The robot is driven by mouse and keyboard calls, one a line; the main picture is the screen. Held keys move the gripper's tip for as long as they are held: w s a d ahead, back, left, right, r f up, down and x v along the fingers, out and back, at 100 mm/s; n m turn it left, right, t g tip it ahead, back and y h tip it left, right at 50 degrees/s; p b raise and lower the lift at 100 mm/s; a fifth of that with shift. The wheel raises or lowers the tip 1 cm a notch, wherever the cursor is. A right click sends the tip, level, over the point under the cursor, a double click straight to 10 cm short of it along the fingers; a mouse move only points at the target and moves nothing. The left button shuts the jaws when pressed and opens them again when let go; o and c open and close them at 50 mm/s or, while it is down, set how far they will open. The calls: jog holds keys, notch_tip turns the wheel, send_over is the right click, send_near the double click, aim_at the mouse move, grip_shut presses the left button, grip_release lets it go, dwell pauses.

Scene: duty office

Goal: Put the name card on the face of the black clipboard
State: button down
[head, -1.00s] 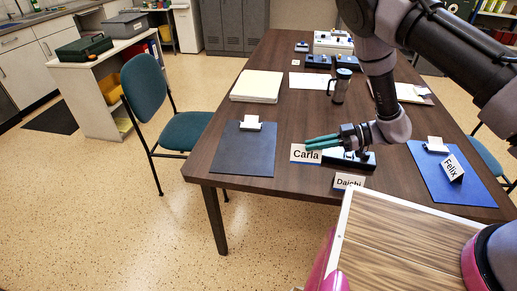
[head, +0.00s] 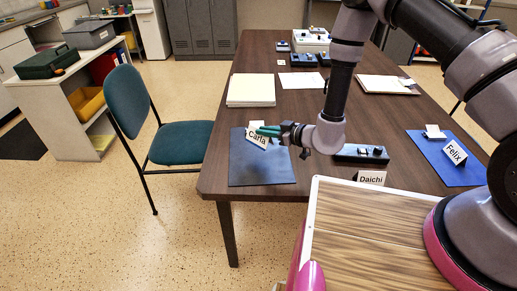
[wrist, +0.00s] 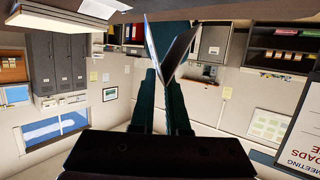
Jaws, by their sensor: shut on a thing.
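The "Carla" name card (head: 257,142), a white folded tent card, is held tilted in my gripper (head: 266,131). In the wrist view the card (wrist: 172,45) sits between the teal fingertips (wrist: 163,82), seen edge-on. My gripper is shut on it. The black clipboard (head: 262,170) lies at the near left corner of the table. The card is over the clipboard's upper part in the head view and hides much of its clip; the height of the card above the face cannot be told.
A "Daichi" card (head: 371,177) stands by a black device (head: 360,153). A "Felix" card (head: 455,152) stands on a blue clipboard (head: 446,168). A paper stack (head: 251,89) lies behind the black clipboard. A teal chair (head: 180,142) is at the table's left side.

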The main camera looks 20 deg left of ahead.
aim_at(271, 146)
jog(key=shift+f, duration=3.2)
jog(key=shift+f, duration=0.1)
jog(key=c, duration=0.9)
grip_release()
jog(key=shift+d, duration=0.15)
jog(key=v, duration=1.2)
